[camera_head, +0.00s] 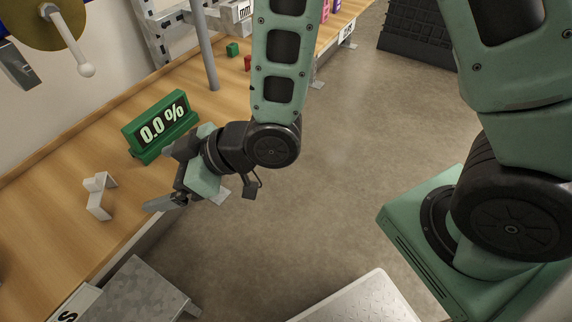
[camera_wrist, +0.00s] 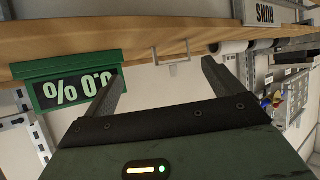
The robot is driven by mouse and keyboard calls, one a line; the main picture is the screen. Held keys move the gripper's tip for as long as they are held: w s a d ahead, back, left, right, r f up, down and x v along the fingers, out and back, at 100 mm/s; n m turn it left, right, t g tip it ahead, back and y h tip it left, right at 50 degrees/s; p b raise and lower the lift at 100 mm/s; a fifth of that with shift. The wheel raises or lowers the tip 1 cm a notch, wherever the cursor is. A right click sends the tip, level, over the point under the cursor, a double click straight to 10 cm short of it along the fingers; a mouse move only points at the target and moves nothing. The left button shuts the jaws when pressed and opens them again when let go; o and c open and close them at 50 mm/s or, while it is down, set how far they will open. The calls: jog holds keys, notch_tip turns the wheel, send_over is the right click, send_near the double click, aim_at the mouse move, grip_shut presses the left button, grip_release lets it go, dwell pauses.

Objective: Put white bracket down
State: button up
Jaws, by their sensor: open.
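The white bracket (camera_head: 97,192) sits on the wooden bench top (camera_head: 60,235), near its front edge, to the left of my gripper. It looks like a small angular bent piece. In the wrist view the bracket (camera_wrist: 171,53) shows as a thin pale outline beyond the fingertips, between them in the picture. My gripper (camera_head: 160,178) is open and empty, apart from the bracket, at the front edge of the bench. In the wrist view both fingers of the gripper (camera_wrist: 163,72) are spread wide with nothing between them.
A green display (camera_head: 161,127) reading 0.0 % stands on the bench close behind my gripper. A grey post (camera_head: 205,50) and small green and red blocks are farther along. A metal box (camera_head: 145,292) stands below the bench front. Open floor lies to the right.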

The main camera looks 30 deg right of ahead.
jog(key=s+d+r+m+g+h, duration=0.2)
jog(key=s+d+h, duration=0.3)
jog(key=d, duration=0.3)
jog(key=s+d+r+m+g+h, duration=0.3)
jog(key=s+d+r+h, duration=0.1)
jog(key=s+d, duration=0.4)
jog(key=shift+s+d+r+g+h, duration=0.15)
jog(key=shift+s+r+g+h, duration=0.2)
jog(key=shift+h, duration=0.35)
notch_tip(320, 180, up, 15)
jog(key=p, duration=1.5)
